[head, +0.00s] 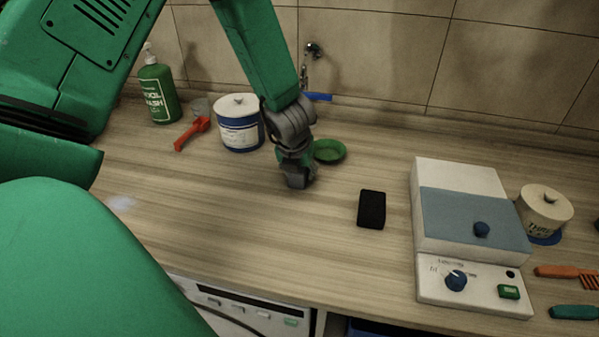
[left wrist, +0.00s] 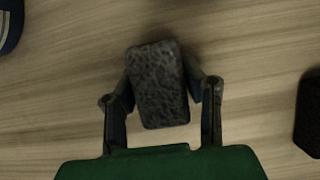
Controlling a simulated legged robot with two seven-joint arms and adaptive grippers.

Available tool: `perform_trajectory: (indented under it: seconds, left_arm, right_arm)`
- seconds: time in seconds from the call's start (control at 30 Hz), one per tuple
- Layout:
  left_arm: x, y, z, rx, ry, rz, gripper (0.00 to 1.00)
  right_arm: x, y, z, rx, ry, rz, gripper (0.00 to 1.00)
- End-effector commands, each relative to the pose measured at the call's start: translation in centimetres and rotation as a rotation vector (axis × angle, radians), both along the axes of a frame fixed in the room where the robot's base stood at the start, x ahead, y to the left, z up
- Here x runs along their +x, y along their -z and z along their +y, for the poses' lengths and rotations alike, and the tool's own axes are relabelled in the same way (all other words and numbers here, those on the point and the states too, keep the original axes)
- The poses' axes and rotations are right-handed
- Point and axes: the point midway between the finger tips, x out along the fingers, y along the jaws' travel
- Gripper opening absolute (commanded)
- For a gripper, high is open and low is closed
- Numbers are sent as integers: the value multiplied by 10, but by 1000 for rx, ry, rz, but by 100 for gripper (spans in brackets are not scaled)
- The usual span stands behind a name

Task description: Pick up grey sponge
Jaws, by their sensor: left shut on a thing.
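A grey sponge (left wrist: 158,86), dark and mottled, sits between the two fingers of my left gripper (left wrist: 162,92) in the left wrist view. The fingers are shut on its two sides. In the head view my left gripper (head: 298,182) points down at the counter, left of a black sponge (head: 371,209). The grey sponge is mostly hidden by the gripper there. The black sponge also shows at the right edge of the left wrist view (left wrist: 310,112). I cannot tell whether the grey sponge touches the counter. My right gripper is not in view.
Behind my left gripper stand a white-and-blue canister (head: 239,132) and a green dish (head: 329,151). A red tool (head: 193,133) and a green soap bottle (head: 159,90) are at the back left. A white-and-blue device (head: 470,240) stands right. The front counter (head: 240,240) is clear.

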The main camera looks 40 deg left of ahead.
Motion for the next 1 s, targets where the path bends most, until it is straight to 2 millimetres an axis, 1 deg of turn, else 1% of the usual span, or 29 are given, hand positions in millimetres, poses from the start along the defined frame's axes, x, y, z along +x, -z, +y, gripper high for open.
perform_trajectory:
  seconds: [0.13,0.23,0.33,0.5,0.6,0.7,0.8,1.0]
  left_arm:
    - [-1,-2,0,1,-1,3,24]
    - [-1,-13,0,2,0,1,24]
    - [0,-34,1,1,0,-2,24]
    - [-1,-73,1,2,1,0,24]
    - [-1,-88,0,0,-1,0,24]
    - [-1,-96,1,0,0,1,24]
    - [-1,-100,1,0,0,2,24]
    - [-1,-100,1,-1,1,2,24]
  right_arm:
    - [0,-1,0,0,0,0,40]
    - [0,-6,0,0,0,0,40]
    - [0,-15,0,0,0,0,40]
    - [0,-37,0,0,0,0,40]
    - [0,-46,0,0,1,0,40]
    - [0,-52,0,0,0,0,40]
    - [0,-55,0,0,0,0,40]
    - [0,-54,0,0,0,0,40]
